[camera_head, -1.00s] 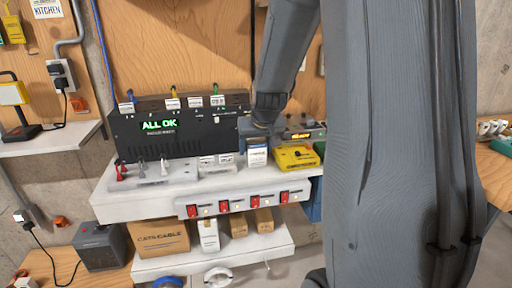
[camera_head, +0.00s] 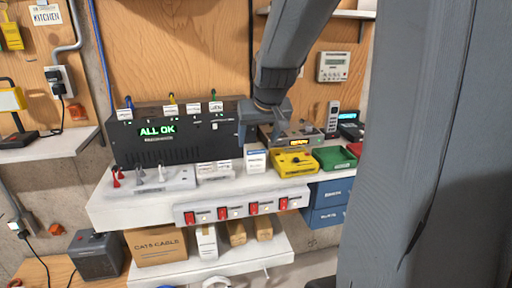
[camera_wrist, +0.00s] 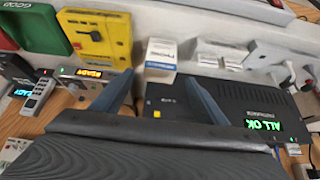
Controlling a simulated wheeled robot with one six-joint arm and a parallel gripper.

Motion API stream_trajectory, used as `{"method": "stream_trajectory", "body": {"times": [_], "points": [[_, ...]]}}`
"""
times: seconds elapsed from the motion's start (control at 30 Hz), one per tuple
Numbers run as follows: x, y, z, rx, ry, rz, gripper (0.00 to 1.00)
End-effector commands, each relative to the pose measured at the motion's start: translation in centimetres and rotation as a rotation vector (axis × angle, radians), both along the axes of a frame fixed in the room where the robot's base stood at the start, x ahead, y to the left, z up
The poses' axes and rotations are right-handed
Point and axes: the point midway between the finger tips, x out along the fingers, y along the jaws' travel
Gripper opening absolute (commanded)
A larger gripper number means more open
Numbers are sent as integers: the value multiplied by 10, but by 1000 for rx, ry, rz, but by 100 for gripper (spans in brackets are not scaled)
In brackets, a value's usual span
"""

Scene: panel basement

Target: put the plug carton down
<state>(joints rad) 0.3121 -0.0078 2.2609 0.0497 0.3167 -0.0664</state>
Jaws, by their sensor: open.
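The plug carton, a small white box with a blue band (camera_head: 255,160), stands upright on the white shelf (camera_head: 130,208), just in front of the black panel box and left of the yellow box. My gripper (camera_head: 258,135) is above and behind it, pointing down, its fingertips partly hard to make out in the head view. In the wrist view the carton (camera_wrist: 161,52) lies just beyond the two spread fingers (camera_wrist: 159,77), with nothing between them. The gripper is open and looks apart from the carton.
The black panel box (camera_head: 180,138) reads "ALL OK". The yellow box (camera_head: 295,162) and a green box (camera_head: 334,158) sit right of the carton. A white switch base (camera_head: 150,180) stands left, and a red-switch strip (camera_head: 243,205) runs along the shelf front.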

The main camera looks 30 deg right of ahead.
Motion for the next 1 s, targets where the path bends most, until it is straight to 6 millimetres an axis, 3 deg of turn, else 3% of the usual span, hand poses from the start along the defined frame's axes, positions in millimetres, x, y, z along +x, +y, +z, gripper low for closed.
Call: {"method": "stream_trajectory", "body": {"times": [0.2, 0.33, 0.47, 0.6, 0.7, 0.83, 1.0], "points": [[-12, 3, 21, 0, -1, 0, 67], [-18, 10, 19, 4, 12, 9, 67], [-38, 46, -21, 29, 106, 67, 67], [-87, 103, -85, 58, 273, 166, 67], [-127, 133, -120, 67, 384, 228, 67], [-163, 154, -145, 67, 476, 278, 67], [-175, 159, -151, 68, 503, 290, 67]]}}
